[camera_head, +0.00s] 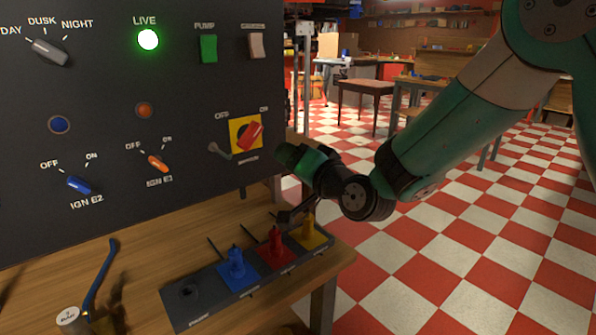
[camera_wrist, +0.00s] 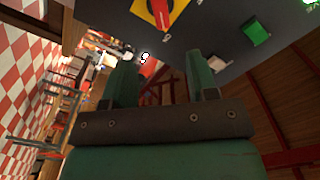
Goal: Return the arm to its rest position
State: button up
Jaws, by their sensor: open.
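My arm reaches in from the upper right in the head view, with its dark wrist (camera_head: 355,195) bent in front of the panel's lower right corner and above the bench end. In the wrist view my gripper (camera_wrist: 163,72) has its two green fingers apart, with nothing between them. The dark control panel (camera_head: 100,120) stands close by, its red rotary handle on a yellow plate (camera_head: 235,143) just left of and above my wrist. The yellow plate also shows at the top of the wrist view (camera_wrist: 140,8). My fingers are hard to make out in the head view.
The wooden bench (camera_head: 150,245) carries a grey tray (camera_head: 185,310) with blue (camera_head: 237,262), red (camera_head: 276,245) and yellow (camera_head: 309,232) pieces. A blue-handled lever (camera_head: 103,270) stands at left. The LIVE lamp (camera_head: 148,39) glows green. Open checkered floor (camera_head: 450,255) lies right.

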jog(key=shift+s+d, duration=0.35)
jog(key=shift+s, duration=0.25)
jog(key=s+d+r+n+g+h+p, duration=0.1)
jog(key=s+g, duration=0.4)
jog(key=s, duration=0.5)
jog(key=s+d+r+n+g+h+p, duration=0.2)
jog(key=s+d+n+g+h+p, duration=0.1)
jog(key=s, duration=0.7)
jog(key=s+d+r+n+g+h+p, duration=0.1)
jog(key=s+d+n+g, duration=0.4)
jog(key=s, duration=0.6)
jog(key=d+r+g+p, duration=0.1)
jog(key=g+p, duration=0.1)
jog(key=shift+d+h+p, duration=0.3)
jog(key=shift+h, duration=0.1)
